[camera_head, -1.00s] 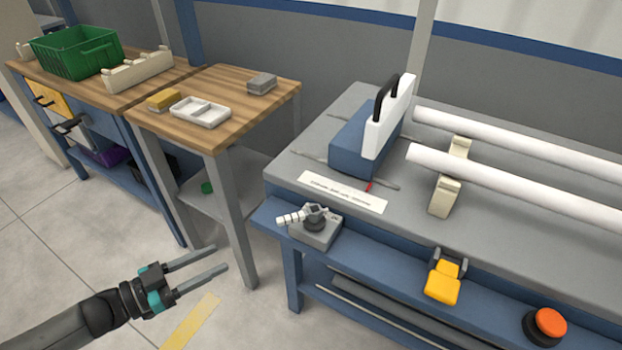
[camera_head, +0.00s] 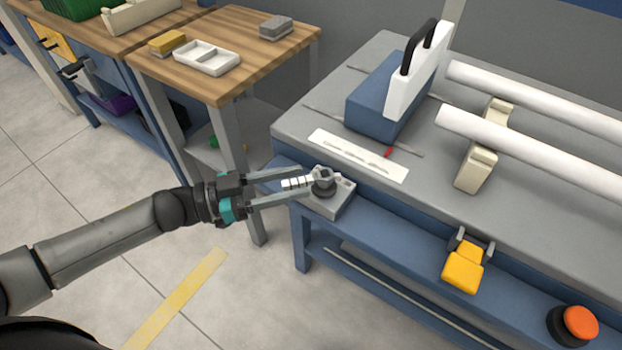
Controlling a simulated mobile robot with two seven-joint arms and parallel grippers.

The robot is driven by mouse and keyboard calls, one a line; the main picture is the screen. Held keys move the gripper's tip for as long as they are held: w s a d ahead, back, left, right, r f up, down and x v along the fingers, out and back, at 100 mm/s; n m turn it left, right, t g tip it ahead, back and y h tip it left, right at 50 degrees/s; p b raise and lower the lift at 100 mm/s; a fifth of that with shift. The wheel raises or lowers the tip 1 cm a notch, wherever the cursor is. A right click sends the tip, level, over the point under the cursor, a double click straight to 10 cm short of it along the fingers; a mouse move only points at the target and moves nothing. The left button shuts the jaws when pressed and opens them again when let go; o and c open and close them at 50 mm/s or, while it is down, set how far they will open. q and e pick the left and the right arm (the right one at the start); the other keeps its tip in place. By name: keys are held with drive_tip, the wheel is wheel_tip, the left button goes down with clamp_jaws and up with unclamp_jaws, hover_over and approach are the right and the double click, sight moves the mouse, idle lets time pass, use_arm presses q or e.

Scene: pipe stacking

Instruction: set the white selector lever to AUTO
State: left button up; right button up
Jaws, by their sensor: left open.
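The white selector lever (camera_head: 297,183) sticks out to the left from a dark round knob (camera_head: 323,186) on a small grey box (camera_head: 331,202). The box sits on the blue front ledge of the grey bench. My left gripper (camera_head: 306,184) comes in from the left and is open. Its two fingers lie on either side of the lever in the picture, one behind it and one in front. I cannot tell whether either finger touches the lever. The lettering on the box is too small to read. My right gripper is not in view.
A yellow pedal-like part (camera_head: 464,268) and an orange push button (camera_head: 574,325) sit along the ledge to the right. A blue block with a white plate (camera_head: 418,72) and two white pipes (camera_head: 540,150) are on the bench. A wooden table (camera_head: 225,85) stands behind left.

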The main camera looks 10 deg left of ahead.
sight(311, 177)
use_arm(q)
drive_tip(key=shift+b+x, duration=0.3)
drive_tip(key=shift+x, duration=1.65)
clamp_jaws()
